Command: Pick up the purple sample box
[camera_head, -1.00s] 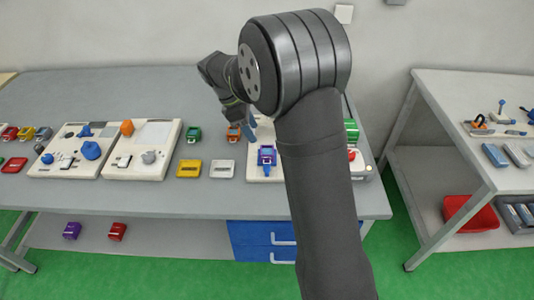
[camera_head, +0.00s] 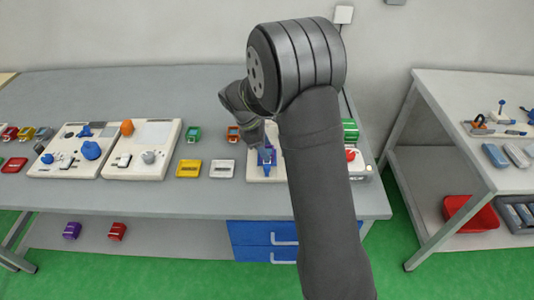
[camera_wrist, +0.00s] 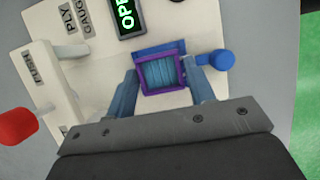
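The purple sample box (camera_wrist: 161,74) is an open square frame with blue ribbed contents, seen in the wrist view in a blue seat on a cream panel (camera_wrist: 190,14). In the head view, the purple box (camera_head: 265,158) is partly covered by my gripper (camera_head: 262,140). In the wrist view, my gripper's (camera_wrist: 160,80) two blue fingers stand left and right of the box, apart from each other. Small gaps seem to show beside the box, but contact is hard to judge.
A blue round knob (camera_wrist: 222,60) sits close to the right finger. A red-tipped lever (camera_wrist: 16,127) stands at left. The panel's green display (camera_wrist: 125,14) is partly cut off. Yellow (camera_head: 188,168) and white (camera_head: 222,168) trays lie left of the panel. Another purple box (camera_head: 72,230) is on the lower shelf.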

